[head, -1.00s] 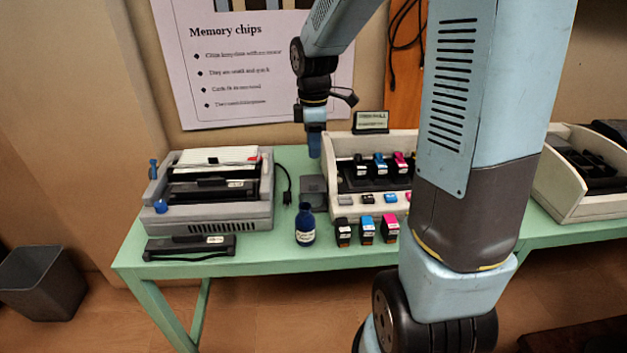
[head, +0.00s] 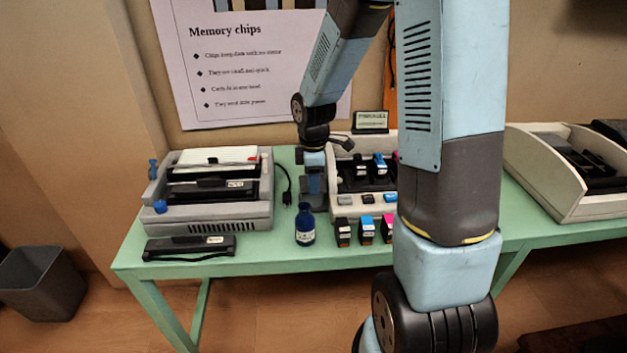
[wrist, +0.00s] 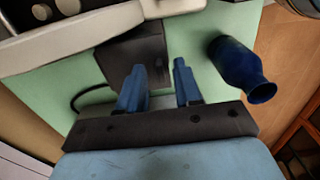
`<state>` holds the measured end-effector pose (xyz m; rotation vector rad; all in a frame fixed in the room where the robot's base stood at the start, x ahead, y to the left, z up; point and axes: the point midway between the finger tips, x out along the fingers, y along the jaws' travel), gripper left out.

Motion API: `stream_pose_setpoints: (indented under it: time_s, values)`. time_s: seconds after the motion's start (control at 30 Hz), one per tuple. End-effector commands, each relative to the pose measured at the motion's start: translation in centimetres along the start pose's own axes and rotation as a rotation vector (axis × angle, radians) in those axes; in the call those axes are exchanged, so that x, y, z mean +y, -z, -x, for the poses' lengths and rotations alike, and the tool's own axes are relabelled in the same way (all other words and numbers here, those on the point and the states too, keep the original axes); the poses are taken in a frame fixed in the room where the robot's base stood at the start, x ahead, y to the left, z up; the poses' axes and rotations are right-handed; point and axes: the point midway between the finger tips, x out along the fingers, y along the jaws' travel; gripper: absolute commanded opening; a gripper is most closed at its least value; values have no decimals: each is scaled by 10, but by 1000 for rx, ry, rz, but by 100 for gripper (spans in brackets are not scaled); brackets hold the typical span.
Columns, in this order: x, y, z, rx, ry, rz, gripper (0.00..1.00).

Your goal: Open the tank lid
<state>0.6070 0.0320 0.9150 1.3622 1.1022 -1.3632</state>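A small dark grey box (wrist: 138,52), which may be the tank, sits on the green table in the wrist view. I cannot make out a separate lid on it. My gripper (wrist: 159,66) is open and empty, with two blue fingers pointing at the box's near side. The left finger overlaps the box in the picture, and the right finger is just past its right edge. I cannot tell whether they touch it. In the head view my gripper (head: 313,200) is low behind the blue bottle and hides most of the box.
The blue bottle (head: 305,226) stands in front of my gripper; in the wrist view it (wrist: 240,68) is close on the right. A white printer (head: 350,207) with cartridges is to the right. Several cartridges (head: 366,231) stand before it. A grey printer (head: 225,212) is left.

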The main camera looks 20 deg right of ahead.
Motion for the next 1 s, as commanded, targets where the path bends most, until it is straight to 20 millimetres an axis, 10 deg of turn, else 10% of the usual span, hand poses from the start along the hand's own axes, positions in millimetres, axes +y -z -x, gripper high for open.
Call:
stream_pose_setpoints:
  time_s: [0.5, 1.0]
  values:
    - [0, 0, 0, 0, 0, 0, 0]
    - [1, -1, 0, 0, -1, -2, 0]
